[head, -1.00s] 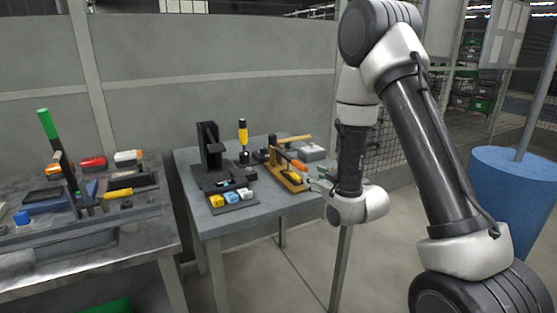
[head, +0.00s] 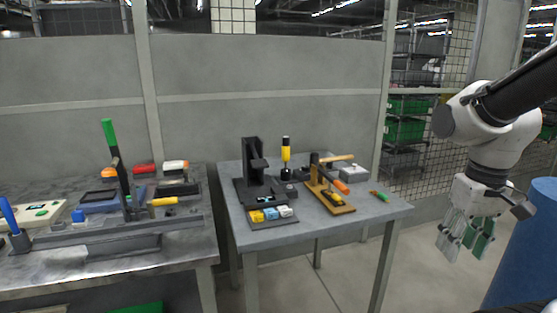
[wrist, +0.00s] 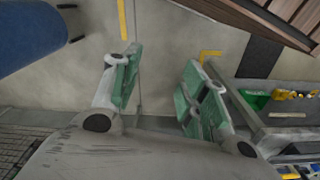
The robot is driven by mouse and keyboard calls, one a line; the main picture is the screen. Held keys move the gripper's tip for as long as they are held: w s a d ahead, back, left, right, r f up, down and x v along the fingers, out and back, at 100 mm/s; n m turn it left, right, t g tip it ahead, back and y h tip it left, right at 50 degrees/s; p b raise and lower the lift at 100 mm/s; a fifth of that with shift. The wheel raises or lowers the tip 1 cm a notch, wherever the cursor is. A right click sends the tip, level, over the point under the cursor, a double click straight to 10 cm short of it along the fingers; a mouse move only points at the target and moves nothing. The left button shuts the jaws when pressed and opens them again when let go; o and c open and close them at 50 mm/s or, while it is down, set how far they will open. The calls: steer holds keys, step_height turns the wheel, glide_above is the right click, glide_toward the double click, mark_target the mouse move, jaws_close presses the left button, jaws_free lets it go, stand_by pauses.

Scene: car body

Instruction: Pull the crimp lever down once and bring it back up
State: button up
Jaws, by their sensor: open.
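A dark upright lever with a green grip (head: 108,132) stands on the fixture on the left bench. It leans slightly left. On the right table, a wooden-based device (head: 333,203) has a dark post, a tan bar pointing right and an orange handle (head: 340,187). The frames do not tell for certain which one is the crimp lever. My gripper (head: 464,246) is open and empty, hanging right of the right table, away from both levers. In the wrist view my gripper (wrist: 158,88) shows its green-padded fingers spread over bare floor.
The right table (head: 294,232) also holds a black press (head: 252,172), a yellow-handled tool (head: 285,153) and small coloured blocks. The left bench (head: 185,245) carries several tools. A blue drum (head: 528,245) stands at the right. A gap separates the tables.

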step_height(320, 180, up, 8)
steer(key=s+t, duration=0.3)
steer(key=t, duration=0.1)
steer(key=w+f+t, duration=0.3)
steer(key=w, duration=1.5)
steer(key=w+a+f+n+t, duration=0.2)
steer(key=w+f, duration=0.1)
steer(key=w, duration=0.6)
steer(key=n+t+y, duration=0.3)
steer(key=t+y, duration=0.2)
steer(key=t, duration=0.2)
glide_toward(342, 188)
steer(key=w, duration=0.2)
steer(key=w+f, duration=0.1)
steer(key=shift+w+d, duration=0.2)
steer(key=shift+w, duration=0.2)
steer(key=shift+s+a+f+t+y, duration=0.15)
steer(key=shift+a+f+t+y, duration=0.05)
steer(key=shift+f+t+y, duration=0.1)
steer(key=x, duration=0.7)
steer(key=shift+w+a, duration=0.1)
steer(key=shift+w, duration=0.25)
jaws_close()
